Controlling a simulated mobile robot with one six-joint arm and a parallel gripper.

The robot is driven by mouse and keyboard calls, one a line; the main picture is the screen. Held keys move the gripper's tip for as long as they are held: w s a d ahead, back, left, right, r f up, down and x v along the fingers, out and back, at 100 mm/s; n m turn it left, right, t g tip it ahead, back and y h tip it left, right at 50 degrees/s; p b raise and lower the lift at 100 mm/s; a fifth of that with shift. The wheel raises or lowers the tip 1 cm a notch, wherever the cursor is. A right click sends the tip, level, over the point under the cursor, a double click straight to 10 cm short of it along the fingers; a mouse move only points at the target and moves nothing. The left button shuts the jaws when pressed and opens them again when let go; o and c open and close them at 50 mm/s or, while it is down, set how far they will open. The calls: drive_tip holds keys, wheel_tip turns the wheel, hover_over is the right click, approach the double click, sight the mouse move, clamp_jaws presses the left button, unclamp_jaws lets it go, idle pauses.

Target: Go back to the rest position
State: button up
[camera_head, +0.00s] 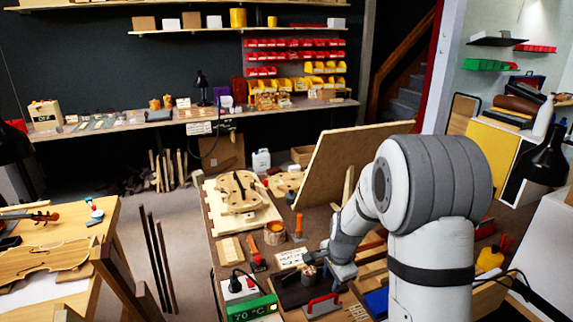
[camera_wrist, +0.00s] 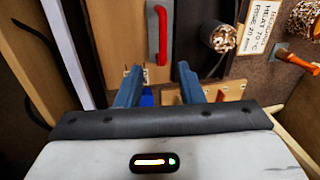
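My gripper (camera_wrist: 159,78) is open in the wrist view, its two blue-grey fingers spread apart with nothing held between them. In the head view my gripper (camera_head: 342,272) is low over the cluttered middle bench, partly hidden by my own arm. A grey tool with a red handle (camera_wrist: 159,35) lies beyond the fingertips in the wrist view; it also shows in the head view (camera_head: 322,306). A small wooden block (camera_wrist: 222,90) is close to the right finger, and I cannot tell whether they touch. A blue patch (camera_wrist: 147,98) shows between the fingers.
A glue pot (camera_head: 274,233), a green temperature display (camera_head: 252,309) and a violin mould (camera_head: 240,196) crowd the bench. A large upright board (camera_head: 345,155) stands behind my arm. A brush-like bundle (camera_wrist: 222,35) and a printed card (camera_wrist: 262,25) lie at the wrist view's upper right.

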drive_tip(key=s+r+n, duration=0.6)
drive_tip(key=s+r, duration=0.2)
drive_tip(key=s, duration=0.4)
drive_tip(key=s+r+n+t, duration=0.1)
drive_tip(key=s+r+n, duration=0.6)
drive_tip(key=s, duration=0.6)
drive_tip(key=shift+r+n+h, duration=0.3)
drive_tip(key=shift+r, duration=0.6)
